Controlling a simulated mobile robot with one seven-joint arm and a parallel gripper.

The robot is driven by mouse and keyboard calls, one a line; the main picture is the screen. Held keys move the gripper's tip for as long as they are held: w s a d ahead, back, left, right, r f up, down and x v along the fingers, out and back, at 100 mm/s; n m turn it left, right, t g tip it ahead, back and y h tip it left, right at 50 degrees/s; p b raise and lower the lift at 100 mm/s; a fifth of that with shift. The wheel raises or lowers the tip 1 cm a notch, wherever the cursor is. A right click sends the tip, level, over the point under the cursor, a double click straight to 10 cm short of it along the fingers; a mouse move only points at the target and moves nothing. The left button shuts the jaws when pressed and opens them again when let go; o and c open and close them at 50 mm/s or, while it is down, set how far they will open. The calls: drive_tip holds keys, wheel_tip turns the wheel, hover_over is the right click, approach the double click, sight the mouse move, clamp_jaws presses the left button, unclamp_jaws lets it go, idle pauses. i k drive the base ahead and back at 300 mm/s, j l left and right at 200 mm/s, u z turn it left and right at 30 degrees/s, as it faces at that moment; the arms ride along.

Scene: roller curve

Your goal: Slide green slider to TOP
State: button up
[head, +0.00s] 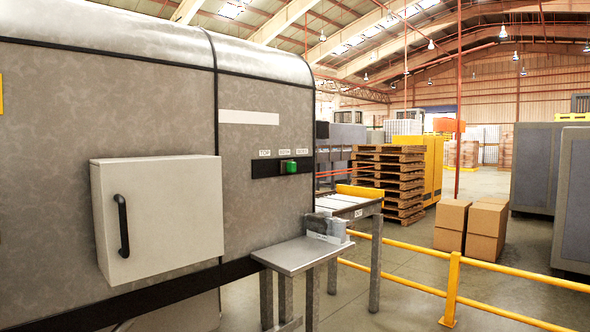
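The green slider (290,167) sits in a dark horizontal slot (266,169) on the side of the grey machine cabinet (262,210). Three small white labels stand in a row above the slot. The left label (264,153) seems to read TOP; the other two are too small to read surely. The slider is below the middle label (285,153), a little to its right, and apart from the left label. My gripper is not in view, and nothing touches the slider.
A white box with a black handle (122,226) juts from the cabinet at left. A small metal table (290,258) with grey blocks (327,227) stands below the slot. A roller conveyor (345,204) and yellow railing (455,285) lie to the right. Pallets (388,182) stand behind.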

sight(286, 167)
drive_tip(key=k+l, duration=0.1)
drive_tip(key=l, duration=0.4)
drive_tip(key=k+l, duration=0.1)
drive_tip(key=l, duration=0.4)
drive_tip(key=l+u, duration=0.15)
drive_tip(key=l, duration=0.9)
drive_tip(key=i+l, duration=0.15)
drive_tip(key=l, duration=0.25)
drive_tip(key=i+l+u, duration=0.1)
drive_tip(key=l, duration=0.25)
drive_tip(key=i+l, duration=0.25)
drive_tip(key=l, duration=0.15)
drive_tip(key=i+l+u, duration=0.1)
drive_tip(key=l, duration=0.3)
drive_tip(key=i+l, duration=0.2)
drive_tip(key=l, duration=0.2)
drive_tip(key=i+l, duration=0.15)
drive_tip(key=l, duration=0.15)
drive_tip(key=i+l+u, duration=0.1)
drive_tip(key=l, duration=0.2)
drive_tip(key=i+l, duration=0.2)
drive_tip(key=l, duration=0.15)
drive_tip(key=i+l+u, duration=0.1)
drive_tip(key=i+l, duration=0.2)
drive_tip(key=l, duration=0.15)
drive_tip(key=i+l+u, duration=0.1)
drive_tip(key=i+l, duration=0.2)
drive_tip(key=l, duration=0.15)
